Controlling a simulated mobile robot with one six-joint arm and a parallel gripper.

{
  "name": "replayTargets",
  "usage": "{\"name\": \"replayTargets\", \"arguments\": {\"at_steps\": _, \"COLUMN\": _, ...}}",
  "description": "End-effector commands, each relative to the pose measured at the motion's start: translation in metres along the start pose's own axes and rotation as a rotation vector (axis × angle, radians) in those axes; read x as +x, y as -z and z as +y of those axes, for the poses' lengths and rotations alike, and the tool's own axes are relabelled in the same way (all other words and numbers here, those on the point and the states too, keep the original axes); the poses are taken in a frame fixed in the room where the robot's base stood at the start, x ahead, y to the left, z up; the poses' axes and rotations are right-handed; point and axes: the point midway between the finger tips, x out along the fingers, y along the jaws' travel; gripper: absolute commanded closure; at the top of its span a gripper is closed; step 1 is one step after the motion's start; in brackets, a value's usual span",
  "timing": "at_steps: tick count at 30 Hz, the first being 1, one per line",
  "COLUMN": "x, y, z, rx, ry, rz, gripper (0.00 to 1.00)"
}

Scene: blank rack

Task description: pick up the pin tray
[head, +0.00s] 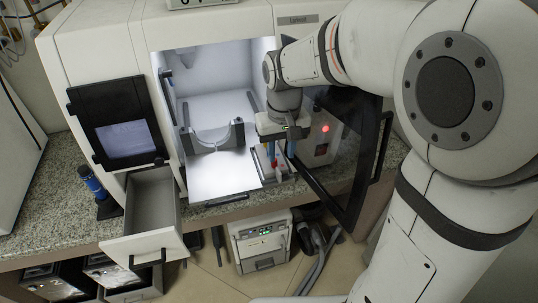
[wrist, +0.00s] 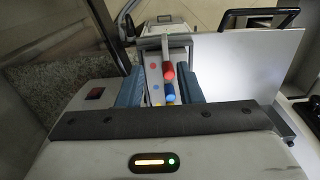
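The pin tray (wrist: 156,74) is a narrow pale tray with red, blue and yellow pins and coloured dots, seen in the wrist view between my fingers. In the head view its red pin (head: 275,168) shows at the right front of the lit machine chamber, partly hidden by my gripper. My gripper (head: 281,157) points down there, and its blue-grey fingers stand apart. In the wrist view my gripper (wrist: 160,88) has one finger on each side of the tray. I see no clear grip on it; the fingertips' contact is hidden.
The machine door (head: 345,160) stands open on the right, close to my arm. Inside the chamber is a white curved fixture (head: 213,135) left of my gripper. An open empty drawer (head: 150,205) juts out at the lower left. A blue-black tool (head: 92,182) stands on the granite counter.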

Motion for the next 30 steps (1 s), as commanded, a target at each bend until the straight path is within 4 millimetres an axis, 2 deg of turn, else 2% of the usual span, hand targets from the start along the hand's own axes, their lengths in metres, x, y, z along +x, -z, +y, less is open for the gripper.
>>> {"name": "replayTargets", "arguments": {"at_steps": 12, "x": 0.054, "y": -0.007, "z": -0.01, "rx": -0.015, "ry": 0.0, "rz": -0.003, "gripper": 0.67}}
{"name": "replayTargets", "arguments": {"at_steps": 21, "x": 0.059, "y": -0.007, "z": -0.011, "rx": -0.017, "ry": 0.0, "rz": 0.0, "gripper": 0.67}}
{"name": "replayTargets", "arguments": {"at_steps": 30, "x": 0.059, "y": -0.007, "z": -0.011, "rx": -0.017, "ry": 0.0, "rz": 0.0, "gripper": 0.92}}
